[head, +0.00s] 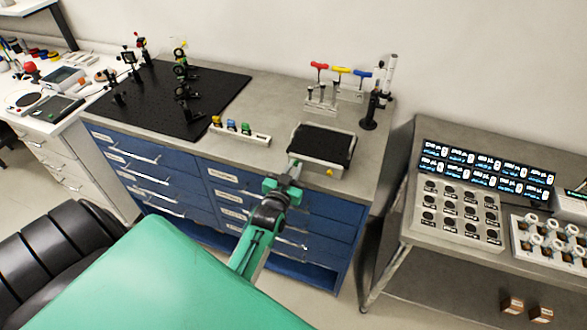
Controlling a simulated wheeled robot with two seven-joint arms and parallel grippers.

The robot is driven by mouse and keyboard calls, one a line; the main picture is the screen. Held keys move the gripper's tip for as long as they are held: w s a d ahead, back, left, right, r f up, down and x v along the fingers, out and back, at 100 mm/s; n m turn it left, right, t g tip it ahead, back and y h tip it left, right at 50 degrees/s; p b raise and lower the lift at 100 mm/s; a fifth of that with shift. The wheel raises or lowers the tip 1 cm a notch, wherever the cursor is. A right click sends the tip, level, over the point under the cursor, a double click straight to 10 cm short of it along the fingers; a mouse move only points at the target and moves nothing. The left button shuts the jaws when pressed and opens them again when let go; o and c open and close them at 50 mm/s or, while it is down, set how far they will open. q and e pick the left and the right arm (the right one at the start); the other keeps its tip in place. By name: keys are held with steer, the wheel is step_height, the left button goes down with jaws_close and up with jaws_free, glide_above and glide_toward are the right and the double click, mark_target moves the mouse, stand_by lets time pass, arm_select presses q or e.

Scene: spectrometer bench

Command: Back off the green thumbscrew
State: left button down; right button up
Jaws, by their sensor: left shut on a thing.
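My left gripper (295,169) reaches in from below to the front left corner of a low box with a black top (322,145) on the grey bench. It is shut at the box's front edge. What it grips is mostly hidden by the jaws, but the place fits the green thumbscrew, which I cannot see clearly. A yellow knob (330,172) shows on the same front edge, to the right of the gripper. My right gripper is not in view.
A pale rack (259,139) with small coloured pieces stands left of the box. T-handled tools (340,71) and a post stand (369,124) are behind it. A black optics board (215,86) fills the bench's left. A gap separates the right-hand cart (425,150).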

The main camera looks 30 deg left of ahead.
arm_select(q)
steer(key=shift+f, duration=0.1)
steer(key=c, duration=1.4)
jaws_free()
steer(key=shift+s, duration=0.1)
steer(key=shift+s+f, duration=0.1)
steer(key=shift+s, duration=0.15)
steer(key=shift+b+v, duration=2.1)
steer(key=shift+v, duration=4.5)
